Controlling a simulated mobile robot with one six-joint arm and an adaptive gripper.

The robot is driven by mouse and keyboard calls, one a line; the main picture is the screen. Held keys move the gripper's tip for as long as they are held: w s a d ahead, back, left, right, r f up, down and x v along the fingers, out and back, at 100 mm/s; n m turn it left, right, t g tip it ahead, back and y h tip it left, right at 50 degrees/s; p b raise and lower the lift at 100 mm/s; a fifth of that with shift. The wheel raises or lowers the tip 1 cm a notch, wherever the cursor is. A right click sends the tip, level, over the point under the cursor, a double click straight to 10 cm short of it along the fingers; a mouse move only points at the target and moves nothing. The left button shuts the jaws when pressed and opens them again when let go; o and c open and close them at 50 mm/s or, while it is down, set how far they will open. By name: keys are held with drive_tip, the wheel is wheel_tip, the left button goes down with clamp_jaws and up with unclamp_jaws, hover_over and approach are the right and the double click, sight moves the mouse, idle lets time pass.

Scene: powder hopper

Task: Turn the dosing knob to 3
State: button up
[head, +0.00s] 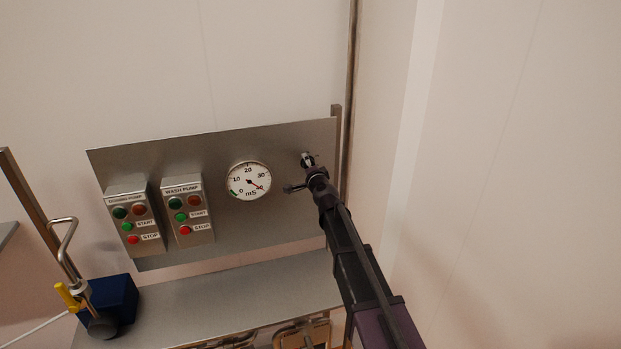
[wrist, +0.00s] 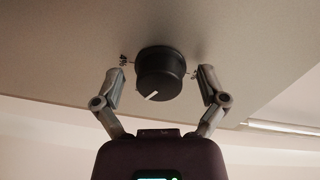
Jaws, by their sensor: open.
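The dosing knob (wrist: 161,66) is a round black knob on the steel panel (wrist: 60,50). Its white pointer mark shows near the lower edge of its face in the wrist view, slightly left of centre. In the head view my gripper (head: 308,170) is at the panel's right part and mostly hides the knob.
A round gauge (head: 249,181) and two pump boxes, one labelled WASH PUMP (head: 183,208), sit on the panel to the left. A steel shelf (head: 235,295) runs below. A blue box (head: 114,297) stands at lower left. A wall corner rises close on the right.

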drive_tip(key=shift+n, duration=0.4)
drive_tip(key=shift+f+n+b, duration=0.15)
drive_tip(key=shift+n+b, duration=0.15)
drive_tip(key=shift+n, duration=2.2)
drive_tip(key=shift+d+n, duration=0.15)
drive_tip(key=shift+n, duration=1.65)
drive_tip(key=shift+f+n+t+b, duration=0.1)
drive_tip(key=shift+n+t+b, duration=0.2)
drive_tip(key=shift+n, duration=0.9)
drive_tip(key=v, duration=1.4)
drive_tip(key=s+d+f+n+g+y+b, duration=0.1)
drive_tip(key=s+f+g+b, duration=0.3)
drive_tip(key=f, duration=0.5)
drive_tip(key=s+d+f+n+g+y+b, duration=0.1)
drive_tip(key=s+f+n+g+b, duration=0.2)
drive_tip(key=f+b, duration=0.3)
wheel_tip(320, 180, down, 4)
drive_tip(key=shift+s+d+f+g, duration=0.1)
drive_tip(key=shift+s+d+g, duration=0.25)
drive_tip(key=shift+s+g, duration=0.4)
